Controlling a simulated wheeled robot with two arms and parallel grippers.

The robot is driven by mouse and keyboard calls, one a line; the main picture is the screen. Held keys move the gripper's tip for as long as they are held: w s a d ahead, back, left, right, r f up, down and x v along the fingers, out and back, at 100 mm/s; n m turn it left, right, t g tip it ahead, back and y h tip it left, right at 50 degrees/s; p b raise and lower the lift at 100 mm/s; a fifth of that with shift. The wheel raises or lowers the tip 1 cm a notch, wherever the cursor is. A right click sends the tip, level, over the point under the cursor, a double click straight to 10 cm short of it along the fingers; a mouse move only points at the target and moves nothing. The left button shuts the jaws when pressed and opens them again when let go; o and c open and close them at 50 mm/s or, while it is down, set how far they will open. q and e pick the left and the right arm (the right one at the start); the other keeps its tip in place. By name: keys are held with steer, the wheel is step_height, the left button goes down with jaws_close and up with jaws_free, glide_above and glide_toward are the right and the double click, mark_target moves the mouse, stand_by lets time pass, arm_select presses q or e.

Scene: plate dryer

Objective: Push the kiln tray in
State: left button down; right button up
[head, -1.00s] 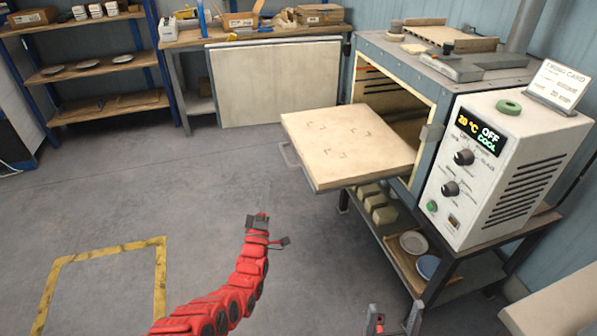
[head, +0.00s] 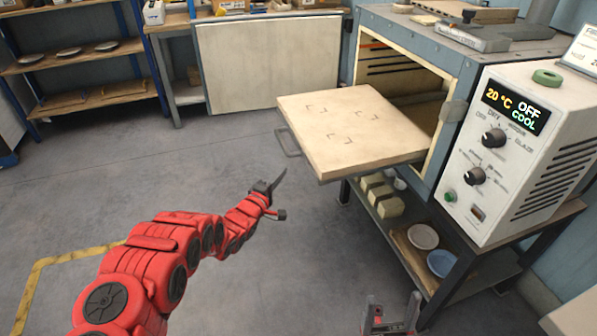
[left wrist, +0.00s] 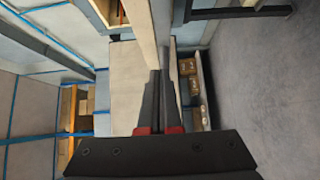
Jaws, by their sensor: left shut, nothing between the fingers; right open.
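The kiln tray (head: 350,130) is a pale square slab with corner marks on top. It sticks far out of the open kiln (head: 405,65), with a metal handle (head: 288,142) on its left front edge. My left gripper (head: 278,180) is shut and empty, in front of and lower in the picture than the handle, apparently apart from it. In the left wrist view the tray shows nearly edge-on (left wrist: 140,35), beyond the closed fingers (left wrist: 162,75); contact cannot be told there. My right gripper (head: 393,308) is open at the bottom edge, only partly in view.
A control box (head: 510,150) reading 20 °C, OFF, COOL stands right of the kiln opening. The kiln stand's lower shelf (head: 405,245) holds blocks and bowls. The floor left of the tray is clear.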

mark_target(304, 155)
arm_select(q)
steer(key=shift+w+d+r+b, duration=0.1)
steer(key=shift+w+d+b, duration=1)
steer(key=shift+w+d, duration=1.6)
steer(key=shift+s+d, duration=0.1)
